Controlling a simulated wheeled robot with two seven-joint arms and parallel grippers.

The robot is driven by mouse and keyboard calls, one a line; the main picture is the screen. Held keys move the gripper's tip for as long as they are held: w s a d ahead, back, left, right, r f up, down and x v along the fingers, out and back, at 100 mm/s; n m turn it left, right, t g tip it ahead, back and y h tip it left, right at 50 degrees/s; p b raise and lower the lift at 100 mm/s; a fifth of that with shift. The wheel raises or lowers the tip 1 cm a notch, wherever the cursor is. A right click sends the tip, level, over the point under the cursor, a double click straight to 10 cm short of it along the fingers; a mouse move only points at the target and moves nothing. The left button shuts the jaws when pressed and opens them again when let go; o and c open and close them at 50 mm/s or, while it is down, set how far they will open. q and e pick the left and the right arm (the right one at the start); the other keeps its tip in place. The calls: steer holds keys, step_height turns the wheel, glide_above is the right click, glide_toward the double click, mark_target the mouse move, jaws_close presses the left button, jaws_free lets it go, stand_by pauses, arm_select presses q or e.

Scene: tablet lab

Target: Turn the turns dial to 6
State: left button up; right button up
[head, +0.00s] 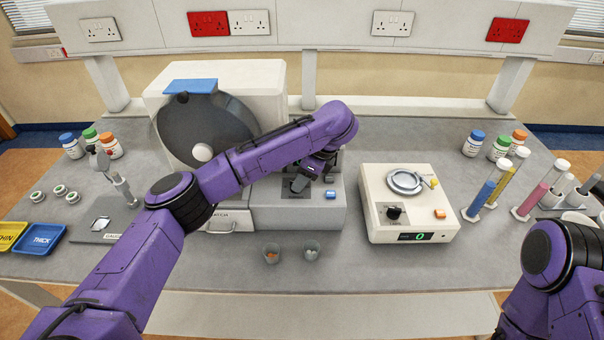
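A black dial (297,186) sits on a dark panel on the sloped front of the grey machine (265,218), next to a blue button (330,194). My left gripper (303,180) points down at this dial and partly covers it. I cannot tell whether its fingers touch the dial or how far apart they are. Another black knob (394,212) is on the cream device (440,205) to the right, whose green display (419,237) reads 0. Labels beside both dials are too small to read. My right gripper is out of view; only its arm shows at the lower right.
A large dark drum (206,128) on a white housing stands behind my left arm. Tubes and bottles stand at the right; yellow and blue trays (40,239) lie at the left.

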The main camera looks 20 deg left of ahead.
arm_select(q)
steer(key=shift+w+f, duration=0.15)
steer(key=shift+s+r, duration=0.25)
steer(key=shift+s, duration=0.15)
steer(key=shift+c, duration=1.2)
steer(key=shift+s, duration=0.1)
jaws_close()
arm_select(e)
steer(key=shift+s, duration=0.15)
